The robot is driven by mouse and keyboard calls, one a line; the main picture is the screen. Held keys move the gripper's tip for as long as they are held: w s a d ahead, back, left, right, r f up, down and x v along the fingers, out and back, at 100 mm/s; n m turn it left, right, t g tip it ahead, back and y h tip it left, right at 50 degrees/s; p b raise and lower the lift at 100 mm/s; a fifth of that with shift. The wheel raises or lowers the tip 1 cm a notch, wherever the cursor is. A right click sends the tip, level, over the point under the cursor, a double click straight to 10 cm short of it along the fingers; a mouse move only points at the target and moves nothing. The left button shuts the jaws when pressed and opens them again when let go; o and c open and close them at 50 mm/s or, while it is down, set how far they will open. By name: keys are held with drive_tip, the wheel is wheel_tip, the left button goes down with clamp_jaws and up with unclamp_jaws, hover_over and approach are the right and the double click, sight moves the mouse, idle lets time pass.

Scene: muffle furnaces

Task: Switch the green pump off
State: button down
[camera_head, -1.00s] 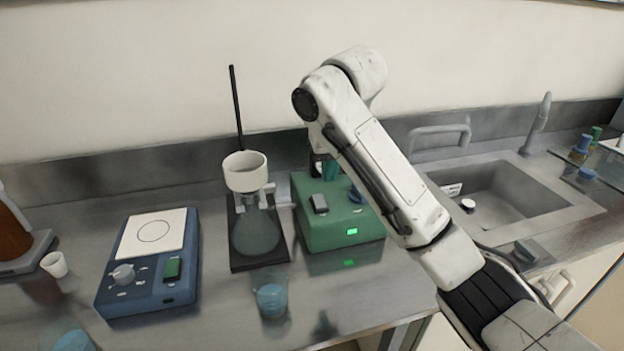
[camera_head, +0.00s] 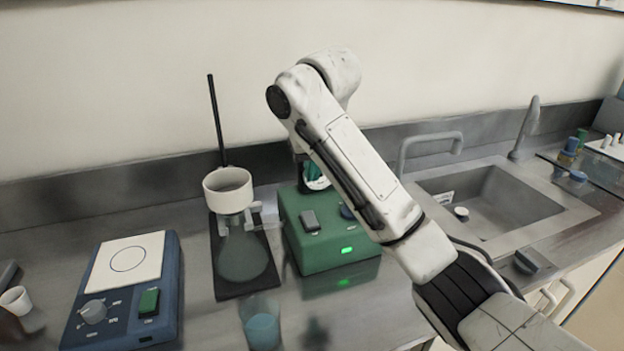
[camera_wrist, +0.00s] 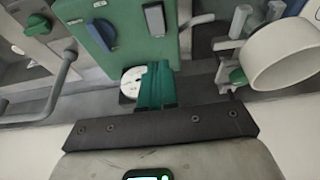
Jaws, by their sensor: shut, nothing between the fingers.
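The green pump (camera_head: 322,248) stands on the bench, left of my arm in the head view. Its green indicator (camera_head: 347,250) is lit. A grey rocker switch (camera_head: 309,220) and a blue knob (camera_head: 346,211) sit on its top; the arm partly covers the knob. In the wrist view, the pump (camera_wrist: 128,42) shows with the grey switch (camera_wrist: 154,20) and blue knob (camera_wrist: 102,34). My gripper (camera_wrist: 158,66) has green fingers, shut and empty, near the pump's back edge by a white round gauge (camera_wrist: 130,84). I cannot tell whether they touch anything.
A filter flask with a white funnel (camera_head: 228,190) stands close left of the pump, with a tall black rod behind. A beaker of blue liquid (camera_head: 262,328) is in front. A blue stirrer plate (camera_head: 130,290) is further left. A sink (camera_head: 490,205) lies right.

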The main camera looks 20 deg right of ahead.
approach(307, 214)
drive_tip(key=x, duration=0.2)
drive_tip(key=p+x, duration=0.1)
drive_tip(key=x, duration=0.2)
drive_tip(key=shift+w+f, duration=0.1)
drive_tip(key=shift+w, duration=0.2)
drive_tip(key=shift+f, duration=0.7)
drive_tip(key=shift+w, duration=0.1)
drive_tip(key=shift+f, duration=0.15)
drive_tip(key=shift+p, duration=0.35)
drive_tip(key=shift+s+p, duration=0.75)
drive_tip(key=shift+s, duration=0.05)
